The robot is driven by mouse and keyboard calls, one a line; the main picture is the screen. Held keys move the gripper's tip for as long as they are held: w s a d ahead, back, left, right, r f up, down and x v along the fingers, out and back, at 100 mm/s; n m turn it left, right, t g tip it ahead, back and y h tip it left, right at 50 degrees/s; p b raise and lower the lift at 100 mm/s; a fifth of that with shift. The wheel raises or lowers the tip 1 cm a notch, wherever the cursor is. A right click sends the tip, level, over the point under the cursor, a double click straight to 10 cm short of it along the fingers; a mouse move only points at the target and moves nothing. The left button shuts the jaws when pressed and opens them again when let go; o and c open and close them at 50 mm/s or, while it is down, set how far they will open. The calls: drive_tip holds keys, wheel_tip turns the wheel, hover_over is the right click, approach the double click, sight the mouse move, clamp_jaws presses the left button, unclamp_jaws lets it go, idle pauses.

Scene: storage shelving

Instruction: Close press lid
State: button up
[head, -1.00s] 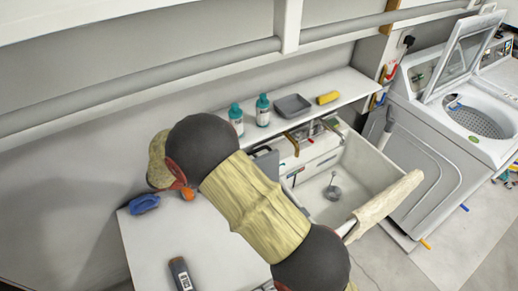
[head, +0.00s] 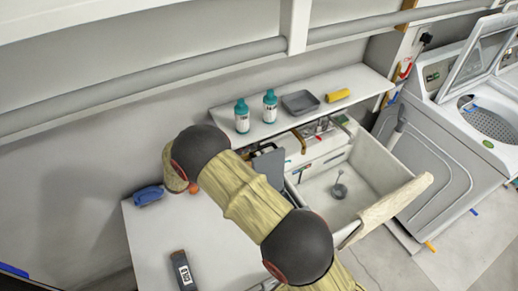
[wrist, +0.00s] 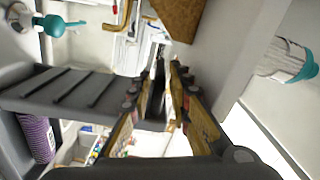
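A dark grey upright panel (head: 268,166) stands between my arm and the sink in the head view; it may be the press lid, but most of it is behind my arm. In the wrist view a grey ribbed panel (wrist: 70,95) lies left of my fingers, perhaps part of the same thing. My gripper (wrist: 165,66) shows in the wrist view with its fingertips drawn together, and I see nothing held. I cannot tell whether it touches the grey panel. In the head view my gripper is hidden behind my arm.
A white sink (head: 365,180) stands right of my arm. Teal bottles (head: 270,106), a grey tray (head: 300,102) and a yellow item (head: 338,95) sit on the shelf (head: 225,118). The white table (head: 215,245) holds a blue item (head: 148,195) and a dark labelled box (head: 183,270). A washer (head: 440,140) has its lid raised.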

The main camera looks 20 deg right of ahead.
sight(259, 149)
drive_tip(key=shift+w+d, duration=0.25)
drive_tip(key=shift+d, duration=0.8)
drive_tip(key=shift+w+d, duration=0.2)
drive_tip(key=shift+d, duration=0.85)
drive_tip(key=c, duration=0.4)
clamp_jaws()
